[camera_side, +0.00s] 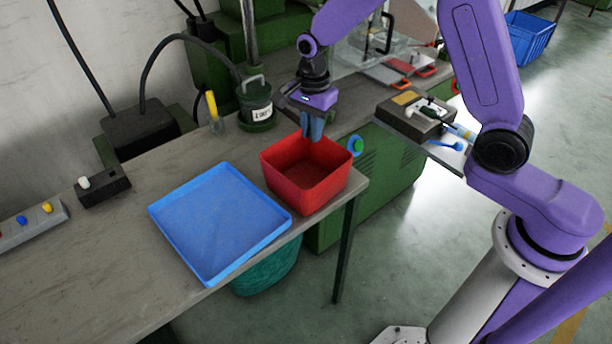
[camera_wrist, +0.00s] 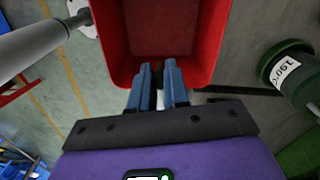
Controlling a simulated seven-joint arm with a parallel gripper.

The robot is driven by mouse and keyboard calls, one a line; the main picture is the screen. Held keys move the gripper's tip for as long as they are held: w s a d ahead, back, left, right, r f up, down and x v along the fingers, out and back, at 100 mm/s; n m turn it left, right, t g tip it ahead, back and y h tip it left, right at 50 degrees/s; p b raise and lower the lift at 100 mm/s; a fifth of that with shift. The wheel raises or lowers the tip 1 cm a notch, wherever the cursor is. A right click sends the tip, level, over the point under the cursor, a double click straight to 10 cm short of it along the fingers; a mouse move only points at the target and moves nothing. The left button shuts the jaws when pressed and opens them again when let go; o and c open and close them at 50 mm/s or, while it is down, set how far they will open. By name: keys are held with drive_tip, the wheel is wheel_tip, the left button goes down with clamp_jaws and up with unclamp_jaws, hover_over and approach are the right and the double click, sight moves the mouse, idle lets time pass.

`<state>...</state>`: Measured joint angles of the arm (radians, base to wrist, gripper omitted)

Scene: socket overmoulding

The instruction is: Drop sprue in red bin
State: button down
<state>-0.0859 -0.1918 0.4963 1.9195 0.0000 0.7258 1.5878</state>
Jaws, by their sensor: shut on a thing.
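The red bin (camera_side: 322,192) stands at the right end of the bench. It also shows in the wrist view (camera_wrist: 104,52), where its inside looks empty. My gripper (camera_side: 312,139) points down over the bin's far edge, with its blue fingertips at about rim height. In the wrist view my gripper (camera_wrist: 157,70) has its fingers close together at the bin's near wall. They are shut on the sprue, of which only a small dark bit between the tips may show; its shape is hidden.
A blue tray (camera_side: 215,222) lies left of the bin. A dark green labelled canister (camera_side: 257,107) stands behind it and shows in the wrist view (camera_wrist: 290,76). A yellow-handled tool (camera_side: 212,107) is near the canister. The bench's front edge is close to the bin.

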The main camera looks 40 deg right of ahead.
drive_tip(key=shift+f, duration=2.5)
drive_tip(key=c, duration=1)
unclamp_jaws()
drive_tip(key=shift+c, duration=0.2)
wheel_tip(320, 180, up, 18)
drive_tip(key=shift+f, duration=0.25)
